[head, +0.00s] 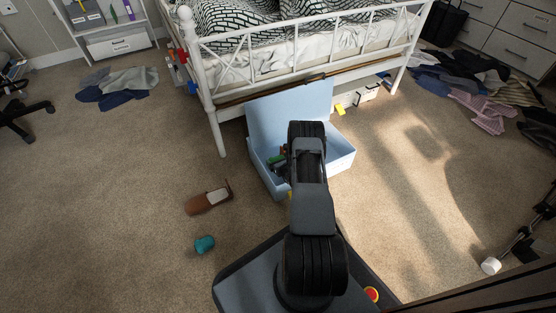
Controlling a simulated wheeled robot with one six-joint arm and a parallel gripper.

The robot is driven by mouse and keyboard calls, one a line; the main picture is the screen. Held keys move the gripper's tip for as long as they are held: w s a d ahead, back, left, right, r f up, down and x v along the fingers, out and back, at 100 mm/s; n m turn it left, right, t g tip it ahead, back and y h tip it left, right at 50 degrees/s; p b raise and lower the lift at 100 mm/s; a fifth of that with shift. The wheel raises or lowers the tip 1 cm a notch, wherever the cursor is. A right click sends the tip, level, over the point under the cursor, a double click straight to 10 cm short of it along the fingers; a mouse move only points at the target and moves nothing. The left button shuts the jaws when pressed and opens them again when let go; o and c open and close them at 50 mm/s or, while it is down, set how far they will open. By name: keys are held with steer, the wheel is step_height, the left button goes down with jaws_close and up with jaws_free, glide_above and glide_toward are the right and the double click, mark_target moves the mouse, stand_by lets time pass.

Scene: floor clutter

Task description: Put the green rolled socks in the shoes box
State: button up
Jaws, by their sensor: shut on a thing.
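A light blue box (343,160) with its lid (287,108) raised stands on the carpet by the bed; I see no label that marks it as the shoes box. My arm reaches forward over this box, and its links hide my gripper and anything in it. A small green patch (277,159) shows among dark shapes at the left inside of the box, beside my arm; I cannot tell whether it is the socks. A small teal-green roll-like thing (204,244) lies on the carpet at lower left; I cannot tell if it is socks or a cup.
A brown shoe (208,199) lies on the carpet left of the box. The white bed frame (220,130) stands just behind the box. Clothes lie in piles at left (118,86) and right (478,85). The carpet at left and right of the box is mostly clear.

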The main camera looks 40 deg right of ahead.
steer(key=o, duration=0.6)
steer(key=p+v, duration=0.6)
steer(key=v, duration=0.7)
steer(key=shift+s+a, duration=0.1)
steer(key=shift+s, duration=0.3)
